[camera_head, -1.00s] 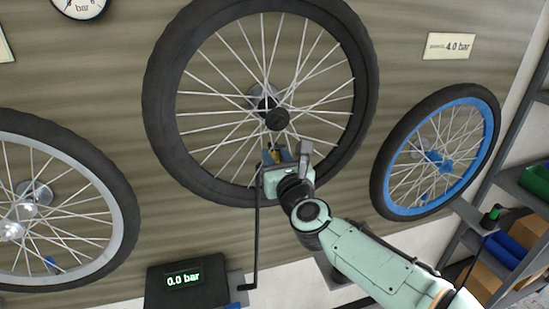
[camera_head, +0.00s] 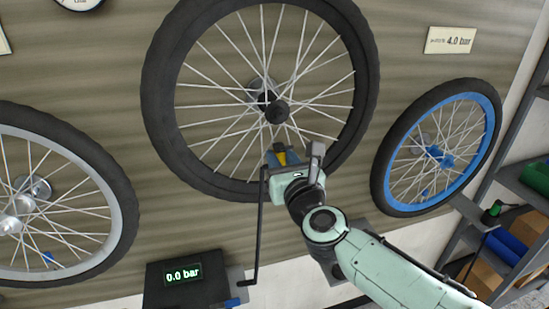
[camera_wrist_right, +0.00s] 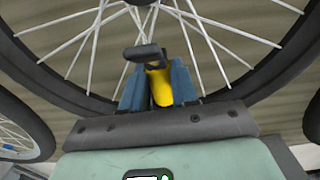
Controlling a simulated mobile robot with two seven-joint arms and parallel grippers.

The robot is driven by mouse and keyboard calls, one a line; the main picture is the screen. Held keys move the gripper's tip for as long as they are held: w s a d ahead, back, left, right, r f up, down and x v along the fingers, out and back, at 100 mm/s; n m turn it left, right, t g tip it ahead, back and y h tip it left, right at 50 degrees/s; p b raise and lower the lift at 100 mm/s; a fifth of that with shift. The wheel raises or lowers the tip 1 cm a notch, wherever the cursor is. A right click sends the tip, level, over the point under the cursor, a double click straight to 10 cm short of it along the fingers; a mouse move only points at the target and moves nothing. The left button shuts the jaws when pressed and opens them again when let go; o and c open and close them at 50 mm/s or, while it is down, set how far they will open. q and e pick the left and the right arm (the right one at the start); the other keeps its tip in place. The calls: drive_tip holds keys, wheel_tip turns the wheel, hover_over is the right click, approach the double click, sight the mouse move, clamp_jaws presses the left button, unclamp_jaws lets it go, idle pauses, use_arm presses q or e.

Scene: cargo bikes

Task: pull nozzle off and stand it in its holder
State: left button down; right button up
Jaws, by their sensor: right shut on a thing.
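The yellow nozzle (camera_wrist_right: 161,88) with a dark grey lever-like head (camera_wrist_right: 144,53) sits between the blue fingers of my right gripper in the right wrist view. My right gripper (camera_head: 285,157) is shut on it, in front of the lower spokes of the middle wheel (camera_head: 158,100). In the head view a bit of the yellow nozzle (camera_head: 281,157) shows below the black hub. I cannot tell whether it touches the wheel's valve. A black hose (camera_head: 258,230) hangs from beside the gripper towards the gauge box. No holder is clearly recognisable. My left gripper is not in view.
A black box (camera_head: 186,284) reading 0.0 bar stands at the lower left of the middle wheel. A grey-rimmed wheel (camera_head: 112,190) is at left, a blue-rimmed wheel (camera_head: 385,165) at right. A shelf with bins (camera_head: 537,178) stands far right. A sign reads 4.0 bar (camera_head: 451,40).

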sight(282, 158)
drive_tip(key=b+v, duration=0.1)
drive_tip(key=v, duration=0.3)
drive_tip(key=shift+s+d, duration=0.1)
drive_tip(key=shift+s, duration=0.05)
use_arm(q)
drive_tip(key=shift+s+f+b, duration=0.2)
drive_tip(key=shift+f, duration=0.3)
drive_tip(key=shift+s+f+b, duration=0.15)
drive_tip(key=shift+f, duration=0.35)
use_arm(e)
drive_tip(key=v, duration=0.3)
drive_tip(key=shift+s, duration=0.25)
drive_tip(key=shift+f, duration=0.1)
